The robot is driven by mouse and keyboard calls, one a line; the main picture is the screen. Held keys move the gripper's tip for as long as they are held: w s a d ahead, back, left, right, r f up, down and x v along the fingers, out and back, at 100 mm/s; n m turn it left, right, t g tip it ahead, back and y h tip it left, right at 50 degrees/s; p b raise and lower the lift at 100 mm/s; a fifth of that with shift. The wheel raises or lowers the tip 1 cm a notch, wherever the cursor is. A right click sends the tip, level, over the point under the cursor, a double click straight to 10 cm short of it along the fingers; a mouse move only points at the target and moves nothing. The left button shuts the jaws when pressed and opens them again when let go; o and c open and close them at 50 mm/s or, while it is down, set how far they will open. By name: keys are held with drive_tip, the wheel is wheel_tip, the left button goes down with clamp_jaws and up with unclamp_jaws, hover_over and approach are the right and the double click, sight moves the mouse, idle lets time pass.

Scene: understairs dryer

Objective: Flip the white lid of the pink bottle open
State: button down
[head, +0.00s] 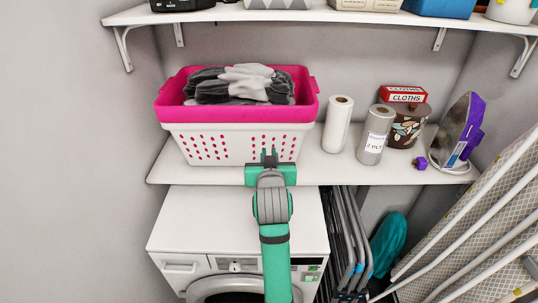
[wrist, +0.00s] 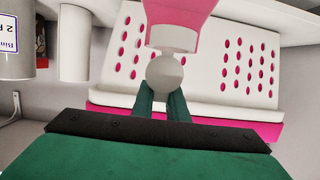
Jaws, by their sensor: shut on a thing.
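The pink bottle (wrist: 182,14) shows at the top of the wrist view, with a white collar (wrist: 172,39) at its end. A round, greyish-white lid (wrist: 164,72) sits by the collar, between my green fingertips. My gripper (wrist: 161,95) is shut on this lid; how far the lid is tilted from the collar is hard to tell. In the head view my gripper (head: 269,157) is at the shelf's front edge, before the laundry basket. The bottle is hidden there behind my gripper and arm.
The white and pink basket (head: 238,145) with grey cloths stands close behind my gripper on the shelf (head: 330,170). Paper rolls (head: 338,125), a tin (head: 407,125) and a purple iron (head: 457,130) stand to the right. A dryer (head: 200,215) is below.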

drive_tip(key=shift+f, duration=0.2)
drive_tip(key=c, duration=1.7)
unclamp_jaws()
drive_tip(key=shift+r, duration=0.1)
drive_tip(key=shift+s, duration=0.1)
drive_tip(key=v, duration=1)
drive_tip(key=shift+s+r, duration=0.1)
drive_tip(key=shift+s, duration=0.15)
